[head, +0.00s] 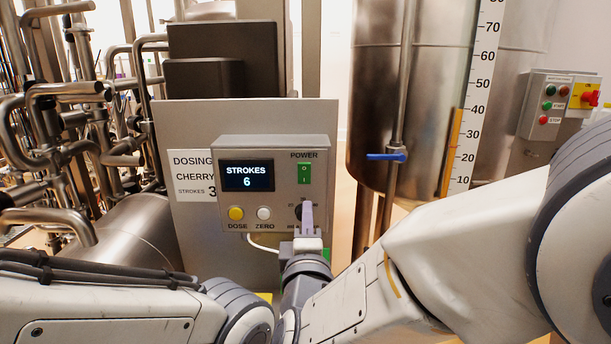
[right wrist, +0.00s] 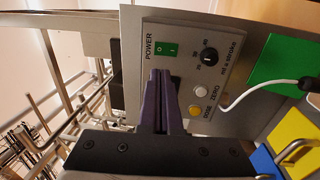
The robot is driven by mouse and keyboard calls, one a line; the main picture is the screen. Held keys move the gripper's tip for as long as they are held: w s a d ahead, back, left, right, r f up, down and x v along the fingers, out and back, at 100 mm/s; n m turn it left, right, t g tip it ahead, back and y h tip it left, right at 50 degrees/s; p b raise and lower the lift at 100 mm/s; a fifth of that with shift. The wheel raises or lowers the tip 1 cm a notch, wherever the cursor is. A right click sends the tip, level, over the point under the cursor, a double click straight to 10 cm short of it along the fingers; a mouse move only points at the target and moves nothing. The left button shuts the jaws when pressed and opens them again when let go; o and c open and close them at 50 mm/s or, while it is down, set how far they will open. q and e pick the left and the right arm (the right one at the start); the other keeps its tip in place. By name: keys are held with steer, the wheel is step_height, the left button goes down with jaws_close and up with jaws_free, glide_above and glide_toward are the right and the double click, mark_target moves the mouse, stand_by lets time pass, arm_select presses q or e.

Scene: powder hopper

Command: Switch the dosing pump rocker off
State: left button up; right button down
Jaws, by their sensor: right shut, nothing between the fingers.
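The green POWER rocker (head: 304,174) is at the upper right of the grey dosing pump box (head: 275,147). It also shows in the right wrist view (right wrist: 166,48), and I cannot tell which half is pressed in. My right gripper (head: 307,205) is shut and empty, its purple fingers in front of the box, just below the rocker and over the black dial. In the right wrist view its fingertips (right wrist: 160,75) appear close to the rocker; I cannot tell whether they touch the box. My left arm enters at lower left, but its gripper is not in view.
The box has a display (head: 247,175) reading STROKES 6, a yellow DOSE button (head: 236,213) and a white ZERO button (head: 264,213). A card (head: 191,175) is on its left. Pipes crowd the left; a steel tank (head: 375,100) with a blue-handled valve (head: 386,156) stands right.

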steer(key=shift+w, duration=0.15)
arm_select(q)
steer(key=shift+f, duration=0.2)
arm_select(e)
steer(key=w, duration=0.4)
steer(key=w+r, duration=0.1)
steer(key=w, duration=0.8)
steer(key=shift+w+r, duration=0.3)
steer(key=shift+r, duration=0.05)
steer(key=r+p, duration=0.1)
steer(key=p, duration=0.1)
steer(key=shift+w+r+g+p, duration=0.1)
steer(key=shift+w+g+p, duration=0.1)
steer(key=shift+g+p, duration=0.15)
steer(key=shift+f+b, duration=0.4)
steer(key=shift+s, duration=0.15)
glide_toward(307, 168)
steer(key=s+r, duration=0.2)
steer(key=s, duration=0.5)
arm_select(q)
steer(key=shift+s+d+r+b, duration=0.1)
steer(key=shift+s+r+b, duration=0.3)
steer(key=shift+s+r, duration=0.3)
arm_select(e)
steer(key=shift+w, duration=0.15)
